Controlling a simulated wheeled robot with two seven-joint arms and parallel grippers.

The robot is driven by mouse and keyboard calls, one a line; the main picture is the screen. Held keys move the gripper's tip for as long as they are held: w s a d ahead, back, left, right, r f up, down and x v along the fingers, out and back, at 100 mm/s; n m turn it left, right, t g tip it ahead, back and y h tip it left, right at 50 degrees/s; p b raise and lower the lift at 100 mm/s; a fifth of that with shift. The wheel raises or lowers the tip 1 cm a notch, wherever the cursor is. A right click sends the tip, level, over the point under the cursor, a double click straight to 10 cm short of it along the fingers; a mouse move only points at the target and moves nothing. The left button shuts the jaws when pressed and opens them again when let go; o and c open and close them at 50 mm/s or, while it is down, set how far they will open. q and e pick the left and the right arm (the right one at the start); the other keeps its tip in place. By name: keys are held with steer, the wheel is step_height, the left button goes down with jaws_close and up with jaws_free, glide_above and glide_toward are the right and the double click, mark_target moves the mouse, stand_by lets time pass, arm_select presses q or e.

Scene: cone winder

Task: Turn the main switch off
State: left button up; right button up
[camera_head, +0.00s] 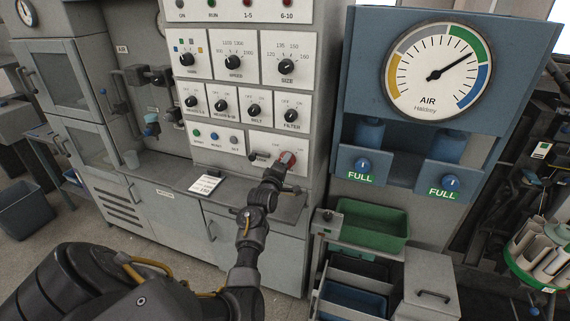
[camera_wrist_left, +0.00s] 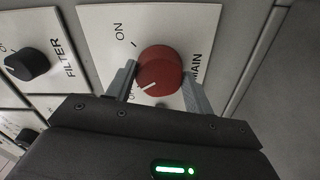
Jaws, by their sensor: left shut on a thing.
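The main switch is a round red knob (camera_head: 288,158) on a white plate low on the grey control panel. In the left wrist view the red knob (camera_wrist_left: 160,66) fills the middle, with ON printed at its upper left and MAIN at its right. Its white pointer line aims to the lower left, at a label partly hidden by a finger. My left gripper (camera_head: 279,169) reaches it from below. In the left wrist view my left gripper (camera_wrist_left: 160,88) is shut on the knob, one finger on each side. My right gripper is not in view.
A black FILTER knob (camera_wrist_left: 27,64) sits left of the switch plate. A grey ledge (camera_head: 285,205) with a white card (camera_head: 205,184) runs below the panel. A blue air gauge unit (camera_head: 350,100) and a green bin (camera_head: 370,222) stand to the right.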

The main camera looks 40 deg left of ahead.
arm_select(q)
steer(key=shift+n+p, duration=0.4)
steer(key=shift+n, duration=0.8)
steer(key=o, duration=1)
steer(key=b+v, duration=0.2)
steer(key=v, duration=0.8)
steer(key=shift+s+d+b, duration=0.2)
steer(key=shift+s+b, duration=0.15)
